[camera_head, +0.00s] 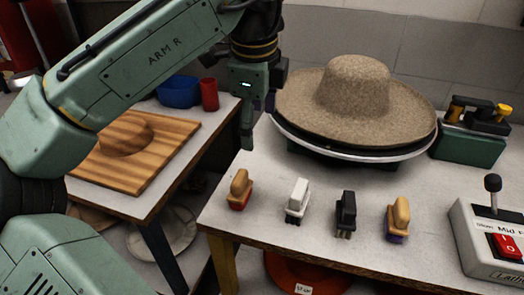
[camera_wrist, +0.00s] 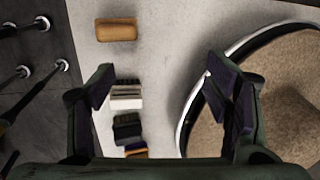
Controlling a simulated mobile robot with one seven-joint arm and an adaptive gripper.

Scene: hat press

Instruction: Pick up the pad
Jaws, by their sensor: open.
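Several small handled tools stand in a row along the table's front; I cannot tell for certain which is the pad. From the left they are a tan-handled one with a red base (camera_head: 239,190), a white brush (camera_head: 297,198), a black brush (camera_head: 346,212) and a tan-handled one with a purple base (camera_head: 398,217). The wrist view shows the leftmost tan handle (camera_wrist: 116,30), the white brush (camera_wrist: 126,98) and the black brush (camera_wrist: 127,129). My gripper (camera_head: 258,122) is open and empty, pointing down beyond the row, left of the hat.
A felt hat (camera_head: 355,95) rests on a round plate close to the right of my gripper. A control box with a lever (camera_head: 490,235) stands front right. A green tool stand (camera_head: 470,145) is behind it. A lower table at left holds a wooden board (camera_head: 165,165).

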